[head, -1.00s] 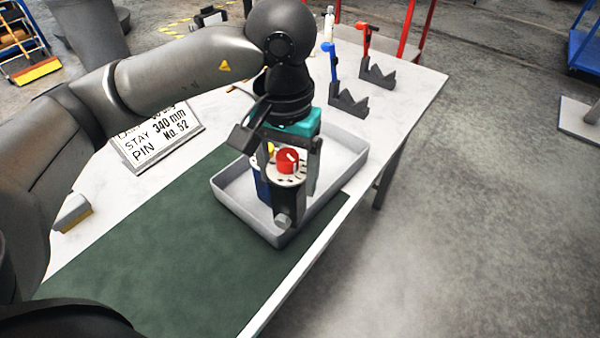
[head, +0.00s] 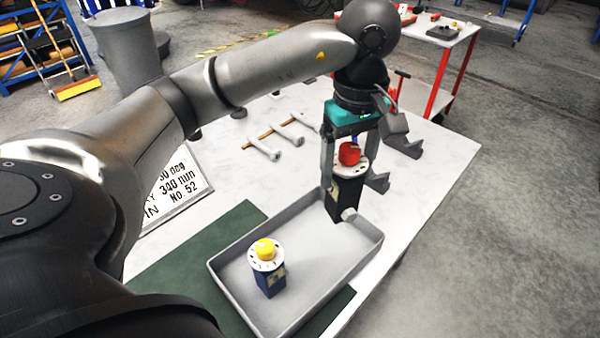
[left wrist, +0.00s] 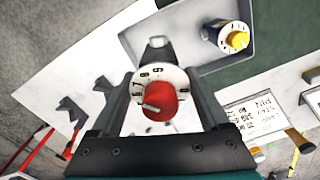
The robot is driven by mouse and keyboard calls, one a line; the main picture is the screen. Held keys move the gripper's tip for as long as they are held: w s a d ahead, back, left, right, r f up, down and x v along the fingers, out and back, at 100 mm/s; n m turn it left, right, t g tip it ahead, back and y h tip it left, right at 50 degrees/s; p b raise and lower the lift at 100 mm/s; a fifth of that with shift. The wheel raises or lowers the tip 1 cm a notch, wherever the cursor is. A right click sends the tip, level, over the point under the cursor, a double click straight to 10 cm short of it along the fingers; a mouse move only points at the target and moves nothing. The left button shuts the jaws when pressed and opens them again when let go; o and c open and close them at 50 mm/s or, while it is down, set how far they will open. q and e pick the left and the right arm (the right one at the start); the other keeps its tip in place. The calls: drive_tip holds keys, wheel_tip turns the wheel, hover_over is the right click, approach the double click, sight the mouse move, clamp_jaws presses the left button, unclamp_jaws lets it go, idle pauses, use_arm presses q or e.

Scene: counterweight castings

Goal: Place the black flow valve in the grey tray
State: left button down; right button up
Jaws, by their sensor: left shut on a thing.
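The black flow valve (head: 346,194) has a red knob and a pale numbered dial. My left gripper (head: 350,165) is shut on it, one finger on each side, and holds it upright. In the head view the valve overlaps the far end of the grey tray (head: 318,262); its height above the tray is hard to tell. In the left wrist view the valve's red knob (left wrist: 162,105) lies between the fingers, with the tray (left wrist: 188,28) beyond. A blue valve with a yellow knob (head: 268,278) stands in the tray's near left part. My right gripper is not in view.
The tray's middle and right floor is bare. A green mat (head: 185,262) lies under its near side. A lettered sign (head: 178,190) stands left. Hammers (head: 264,149) and dark notched blocks (head: 404,146) lie beyond the tray. A red-legged table (head: 440,80) stands farther back.

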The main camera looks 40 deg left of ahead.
use_arm(q)
drive_tip(key=a+r+n, duration=0.1)
drive_tip(key=n, duration=0.1)
drive_tip(key=w+r+n+p, duration=0.1)
drive_tip(key=n, duration=0.1)
drive_tip(key=a+r+n+p, duration=0.1)
drive_tip(key=n, duration=0.1)
drive_tip(key=shift+w+a+r, duration=0.2)
drive_tip(key=shift+a+r, duration=0.15)
drive_tip(key=shift+r, duration=0.05)
wheel_tip(320, 180, down, 19)
drive_tip(key=n, duration=0.2)
drive_tip(key=shift+w+a, duration=0.25)
drive_tip(key=shift+a, duration=0.2)
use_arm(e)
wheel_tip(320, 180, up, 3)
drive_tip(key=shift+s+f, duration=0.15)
use_arm(q)
drive_tip(key=shift+f, duration=0.1)
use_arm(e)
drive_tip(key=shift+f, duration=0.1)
use_arm(q)
drive_tip(key=shift+f, duration=0.15)
unclamp_jaws()
